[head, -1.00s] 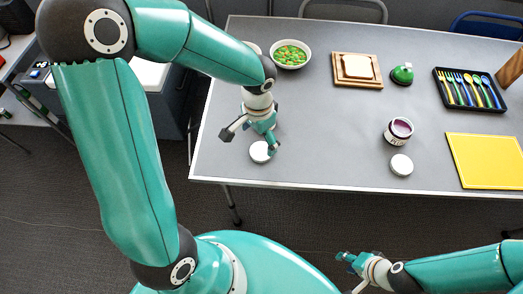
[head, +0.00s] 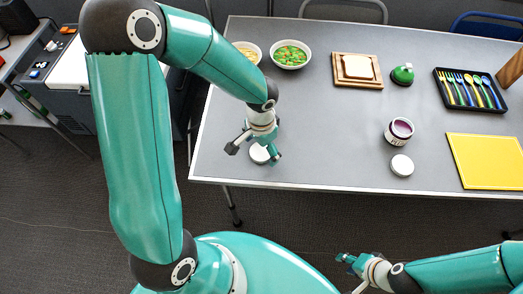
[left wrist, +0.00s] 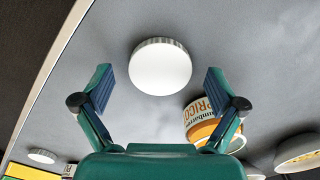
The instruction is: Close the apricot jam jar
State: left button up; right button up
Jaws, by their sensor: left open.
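A round white lid (head: 258,154) lies flat on the grey table near its front left corner. My left gripper (head: 253,153) is open above it. In the left wrist view the lid (left wrist: 160,67) lies in the gap between the two spread fingers, which do not visibly touch it. The apricot jam jar (left wrist: 203,118), with an orange and white label, stands close by, partly covered by one finger; its mouth is hidden. In the head view my left gripper and arm hide this jar. My right gripper (head: 346,258) is off the table at the front; its jaw state is unclear.
A purple jam jar (head: 399,130) stands open with another white lid (head: 402,165) beside it. A yellow board (head: 485,161), cutlery tray (head: 469,90), bread board (head: 357,71), green object (head: 402,74) and two bowls (head: 291,54) are farther off. The table's middle is clear.

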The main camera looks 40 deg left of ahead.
aim_at(262, 151)
pick_arm(q)
jog(key=c, duration=0.8)
jog(key=shift+c, duration=0.2)
notch_tip(262, 151, up, 20)
jog(key=p, duration=0.2)
jog(key=shift+w, duration=0.1)
